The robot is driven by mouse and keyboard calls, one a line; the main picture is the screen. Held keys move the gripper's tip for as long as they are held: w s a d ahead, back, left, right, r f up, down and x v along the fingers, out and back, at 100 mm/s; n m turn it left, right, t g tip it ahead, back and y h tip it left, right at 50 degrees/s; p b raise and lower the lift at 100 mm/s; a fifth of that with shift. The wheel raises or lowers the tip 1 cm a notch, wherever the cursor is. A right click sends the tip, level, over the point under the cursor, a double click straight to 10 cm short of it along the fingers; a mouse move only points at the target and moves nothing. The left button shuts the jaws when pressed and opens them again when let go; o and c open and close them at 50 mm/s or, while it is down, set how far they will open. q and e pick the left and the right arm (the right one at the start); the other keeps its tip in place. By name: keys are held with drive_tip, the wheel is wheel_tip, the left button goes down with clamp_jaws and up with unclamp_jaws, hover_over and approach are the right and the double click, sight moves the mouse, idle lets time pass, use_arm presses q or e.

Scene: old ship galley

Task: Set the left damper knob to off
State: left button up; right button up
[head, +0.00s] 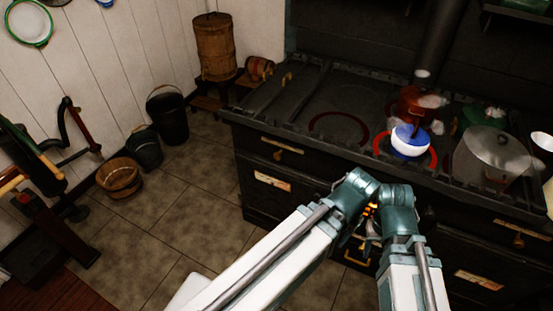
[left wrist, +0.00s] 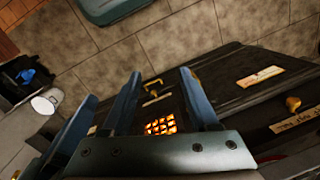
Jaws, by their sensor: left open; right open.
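The left damper knob (head: 279,155) is a small brass knob on the upper front of the black stove (head: 330,178), with a pale label strip beside it. What looks like the same knob shows at the right of the left wrist view (left wrist: 293,103). Its setting is too small to read. My left gripper (left wrist: 160,82) is open and empty, in front of the glowing grate and apart from the knob. In the head view it is mostly hidden by my arms. My right gripper (head: 371,236) is open near the stove's middle, right of the knob.
Another brass knob (head: 518,240) is on the stove's right front. A blue-white pot (head: 411,141) sits on a red-ringed burner, with a large lidded pot (head: 492,152) to its right. Buckets (head: 167,114) stand left of the stove. The tiled floor (head: 195,215) before its left end is clear.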

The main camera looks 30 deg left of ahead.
use_arm(q)
drive_tip(key=shift+o, duration=0.5)
drive_tip(key=w+f+m+t+h+b, duration=0.1)
drive_tip(key=w+f+h+b, duration=0.3)
drive_tip(key=f+b, duration=0.5)
drive_tip(key=shift+w+t+h+b, duration=0.3)
drive_tip(key=shift+w+t+b, duration=0.1)
drive_tip(key=shift+w, duration=0.4)
drive_tip(key=n+t+y+b, duration=0.3)
drive_tip(key=n+t+b, duration=0.2)
drive_tip(key=t+b, duration=1.6)
approach(276, 158)
drive_tip(key=w+r+g+b, duration=0.1)
drive_tip(key=w, duration=0.2)
drive_tip(key=w+r+g+b, duration=0.1)
drive_tip(key=w+g+b, duration=0.1)
drive_tip(key=w, duration=0.1)
drive_tip(key=w+r+g+b, duration=0.1)
drive_tip(key=w+r, duration=0.1)
drive_tip(key=w, duration=0.2)
drive_tip(key=shift+w+d+g+b, duration=0.1)
drive_tip(key=shift+d+g+b, duration=0.2)
drive_tip(key=shift+b, duration=0.1)
clamp_jaws()
drive_tip(key=shift+a, duration=0.15)
